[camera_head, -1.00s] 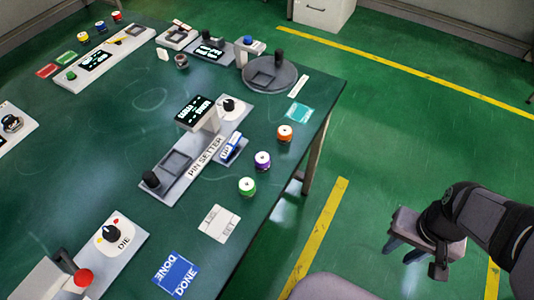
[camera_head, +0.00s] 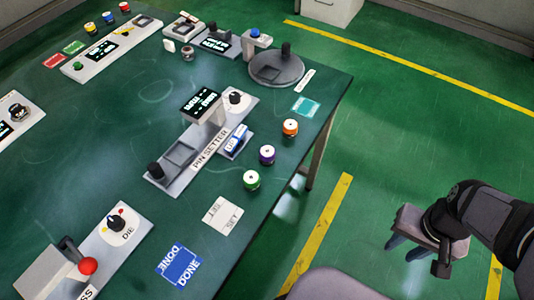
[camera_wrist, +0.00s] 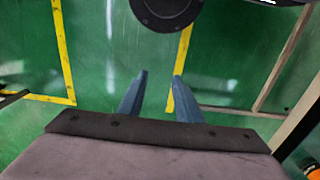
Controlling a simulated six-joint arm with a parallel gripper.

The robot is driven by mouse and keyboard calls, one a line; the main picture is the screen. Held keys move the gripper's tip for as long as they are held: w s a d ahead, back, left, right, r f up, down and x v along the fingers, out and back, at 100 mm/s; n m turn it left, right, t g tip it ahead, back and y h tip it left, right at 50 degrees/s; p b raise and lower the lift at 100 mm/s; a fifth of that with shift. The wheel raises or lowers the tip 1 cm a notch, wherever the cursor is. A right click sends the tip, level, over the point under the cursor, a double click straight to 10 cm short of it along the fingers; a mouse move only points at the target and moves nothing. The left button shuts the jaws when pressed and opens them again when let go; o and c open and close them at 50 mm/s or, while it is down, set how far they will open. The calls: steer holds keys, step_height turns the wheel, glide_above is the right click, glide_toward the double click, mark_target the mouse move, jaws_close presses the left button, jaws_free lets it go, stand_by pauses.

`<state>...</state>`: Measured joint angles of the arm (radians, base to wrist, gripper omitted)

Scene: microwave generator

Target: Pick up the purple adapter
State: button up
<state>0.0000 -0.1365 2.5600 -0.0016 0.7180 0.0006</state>
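The purple adapter (camera_head: 267,155) is a small cylinder with a white top and a purple band. It stands upright near the table's right edge, between the orange adapter (camera_head: 290,128) and the green adapter (camera_head: 251,179). My gripper (camera_head: 404,249) is off the table to the right, over the floor, well apart from the adapters. In the wrist view my gripper (camera_wrist: 159,78) shows two blue fingers spread apart with nothing between them. The purple adapter is not seen in the wrist view; a bit of something orange (camera_wrist: 313,173) shows at its lower right corner.
The pin setter (camera_head: 200,145) stands left of the adapters. A round grey turntable (camera_head: 276,69) is at the far right corner of the green table (camera_head: 110,150). A "SET" card (camera_head: 222,215) and a blue "DONE" card (camera_head: 180,265) lie nearer. The floor right of the table is open.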

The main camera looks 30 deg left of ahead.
steer(key=shift+o, duration=0.4)
steer(key=o, duration=0.5)
